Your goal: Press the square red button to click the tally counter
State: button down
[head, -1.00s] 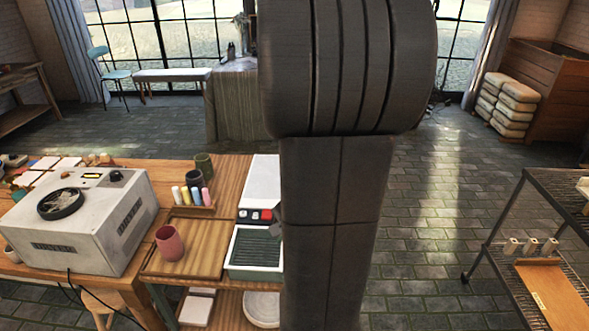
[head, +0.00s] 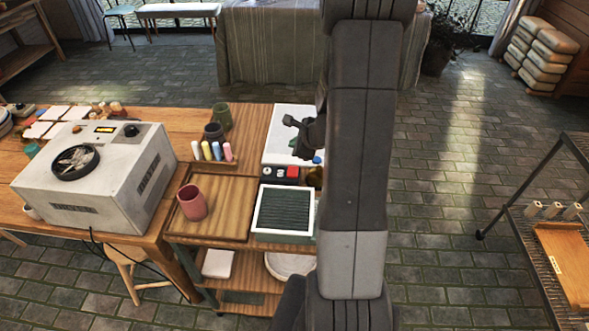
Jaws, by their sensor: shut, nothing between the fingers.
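A small dark device with a square red button (head: 293,172) sits at the back of the cart, just in front of a white board (head: 277,150). I take this to be the tally counter; its display is too small to read. My gripper (head: 297,140) is a dark shape above the white board, a little behind the red button in the picture. It is shut and empty. My arm hides what lies just right of the counter, and I cannot tell the gripper's exact height.
In front of the counter is a white-rimmed tray with a dark ribbed inside (head: 285,212). A pink cup (head: 192,203) stands on a wooden tray (head: 236,212). Colored bottles (head: 212,151) stand behind it. A white machine (head: 100,180) is at left.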

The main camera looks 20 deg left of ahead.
aim_at(295, 173)
notch_tip(295, 173, down, 9)
jog(key=b, duration=0.8)
jog(key=shift+r, duration=0.1)
dwell(1.9)
jog(key=shift+f+b, duration=0.45)
jog(key=shift+b, duration=0.15)
jog(key=shift+f+b, duration=0.4)
jog(key=shift+b, duration=0.1)
dwell(0.4)
jog(key=shift+r+p, duration=0.75)
jog(key=shift+r, duration=0.1)
jog(key=shift+r+p, duration=2.1)
jog(key=shift+r, duration=0.45)
